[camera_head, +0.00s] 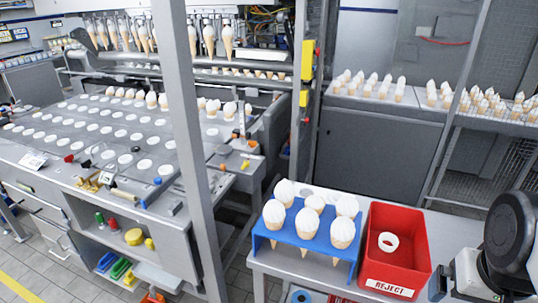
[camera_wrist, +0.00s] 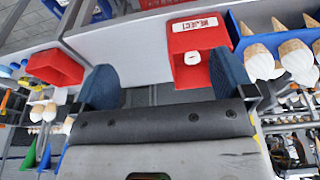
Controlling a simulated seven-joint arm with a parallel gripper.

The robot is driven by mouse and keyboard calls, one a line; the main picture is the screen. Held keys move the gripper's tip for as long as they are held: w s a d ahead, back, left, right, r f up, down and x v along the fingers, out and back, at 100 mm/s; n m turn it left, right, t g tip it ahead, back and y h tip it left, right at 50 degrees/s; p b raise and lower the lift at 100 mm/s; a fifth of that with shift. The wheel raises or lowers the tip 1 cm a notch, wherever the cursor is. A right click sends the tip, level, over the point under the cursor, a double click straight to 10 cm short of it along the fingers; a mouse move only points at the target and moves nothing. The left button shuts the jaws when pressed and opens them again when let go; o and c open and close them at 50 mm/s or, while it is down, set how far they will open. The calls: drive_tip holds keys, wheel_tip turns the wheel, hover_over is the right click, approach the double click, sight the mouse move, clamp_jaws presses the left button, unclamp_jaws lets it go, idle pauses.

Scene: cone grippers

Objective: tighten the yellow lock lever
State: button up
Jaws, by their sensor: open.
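A small yellow lever-like piece (camera_head: 245,164) sits at the right end of the grey machine deck (camera_head: 120,150) in the head view. It is too small to tell whether it is the lock lever or how it is set. My gripper (camera_wrist: 163,62) shows in the wrist view with its two blue finger pads wide apart and nothing between them. In the head view only my arm shows at the lower right, and the fingers are out of sight. The gripper is near the reject table, well away from the yellow piece.
A grey upright post (camera_head: 185,130) stands in front of the machine. More cones stand on the back counter (camera_head: 425,100).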

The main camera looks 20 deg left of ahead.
drive_tip(key=shift+c, duration=0.3)
